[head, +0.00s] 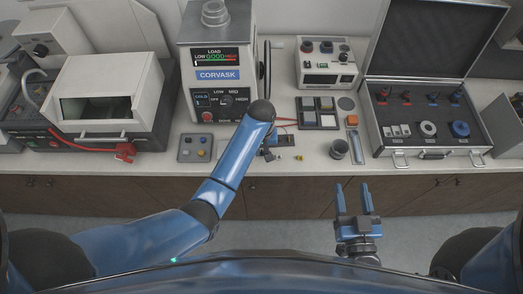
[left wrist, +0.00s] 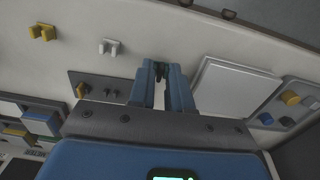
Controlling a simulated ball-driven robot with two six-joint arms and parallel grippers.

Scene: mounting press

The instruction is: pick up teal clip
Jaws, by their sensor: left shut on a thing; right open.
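My left gripper (head: 268,152) is over the front of the counter, mostly hidden behind my left forearm in the head view. In the left wrist view its fingers (left wrist: 162,72) are closed on a small dark piece (left wrist: 160,70) at the tips. It appears to be the teal clip, though its colour is hard to tell in shadow. A yellow clip (left wrist: 41,32) and a white clip (left wrist: 109,46) lie on the counter beside the gripper. My right gripper (head: 355,200) is open and empty in front of the counter edge.
The floor before the cabinets is clear.

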